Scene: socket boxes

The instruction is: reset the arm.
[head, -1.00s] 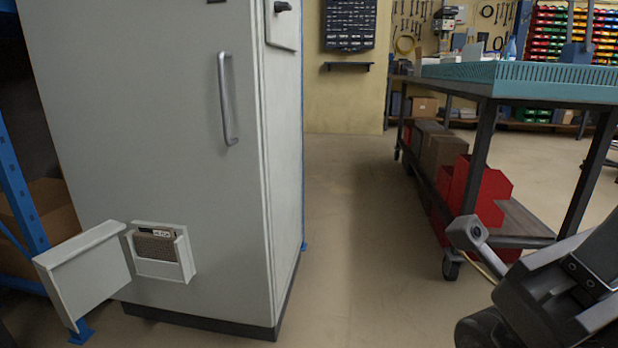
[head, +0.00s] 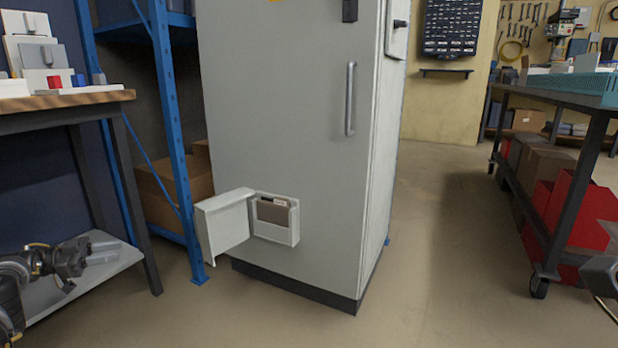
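My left gripper (head: 103,252) is at the lower left in the head view, in front of the workbench's grey lower shelf. Its fingers point right and nothing shows held in it; the gap between them is too small to tell. Only a piece of my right arm shows at the right edge; whether its fingers are in view is unclear.
A grey cabinet (head: 285,130) stands in the middle, its small low flap (head: 224,228) swung open beside a pocket (head: 276,220). A workbench (head: 60,108) and blue rack (head: 168,110) stand left, a cart (head: 553,215) right. Floor between cabinet and cart is clear.

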